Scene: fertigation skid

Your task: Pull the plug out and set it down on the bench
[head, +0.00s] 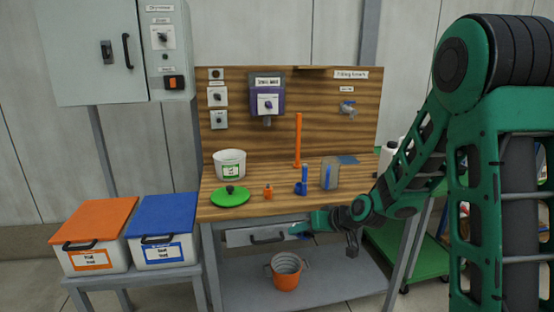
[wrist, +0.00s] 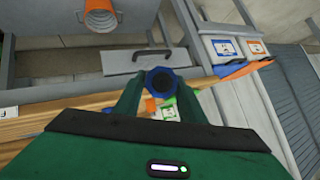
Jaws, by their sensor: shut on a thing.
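My gripper (wrist: 160,88) is shut on a blue plug (wrist: 161,81), a round lobed piece with a dark round centre, seen end-on in the wrist view. In the head view my gripper (head: 303,228) is in front of the bench's front edge, just below the top and by the drawer; only a little blue shows there. The bench (head: 225,211) has a wooden top and back board. The plug is apart from the bench top. I cannot tell which opening it belongs to.
On the bench are a white bucket (head: 229,165), a green lid (head: 230,197), an orange fitting (head: 267,193), a blue fitting (head: 301,187), an upright orange tube (head: 298,142) and a clear jar (head: 329,174). A drawer (head: 245,237) and an orange bucket (head: 286,272) are below.

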